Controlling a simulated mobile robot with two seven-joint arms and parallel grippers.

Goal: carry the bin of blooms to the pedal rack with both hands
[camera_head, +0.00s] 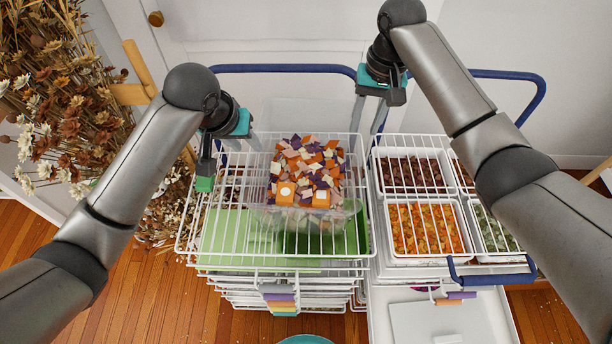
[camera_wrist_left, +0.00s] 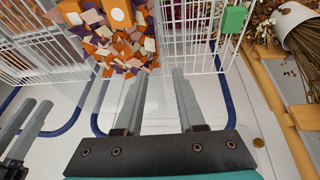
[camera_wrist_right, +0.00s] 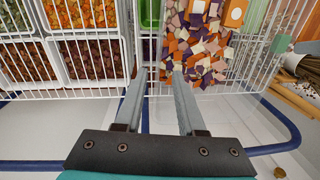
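The bin of blooms is a clear bin (camera_head: 345,212) filled with orange, purple and cream pieces (camera_head: 307,165). It stands at the middle of the head view, among white wires. The pieces also show in the left wrist view (camera_wrist_left: 125,45) and the right wrist view (camera_wrist_right: 205,50). My left gripper (camera_head: 238,148) is open and empty, behind and left of the bin; its fingers (camera_wrist_left: 160,73) point toward the bin's side. My right gripper (camera_head: 366,132) is open and empty, behind and right of the bin; its fingers (camera_wrist_right: 158,75) reach near the wires. I cannot tell which structure is the pedal rack.
A white wire rack (camera_head: 210,250) with stacked shelves and coloured tags surrounds the bin. White trays (camera_head: 395,256) of orange, brown and green pieces stand to the right. Blue handle bars (camera_head: 285,68) run behind. Dried flowers (camera_head: 60,130) crowd the left. Wooden floor (camera_head: 150,310) shows in front.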

